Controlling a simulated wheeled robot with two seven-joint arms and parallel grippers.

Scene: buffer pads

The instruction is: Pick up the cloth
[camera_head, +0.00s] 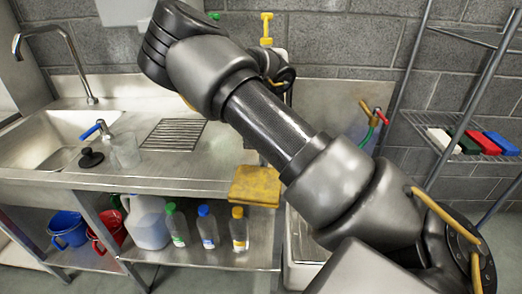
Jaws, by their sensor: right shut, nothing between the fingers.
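A yellow cloth (255,186) lies folded over the front edge of the steel counter, its front part hanging down. My right arm crosses the view from the lower right to the upper left, in front of the counter. The arm passes close to the cloth's right side in the picture and hides what lies behind it. My right gripper (282,76) shows only as a small dark part behind the arm, shut and empty, above and apart from the cloth. My left gripper is not in view.
The counter (215,165) holds a sink with a tap (62,60), a drain grate (174,133), a clear beaker (125,150) and a black plunger-like item (90,158). Buckets and several bottles (206,227) stand below. A wire rack (468,130) with coloured pads is at right.

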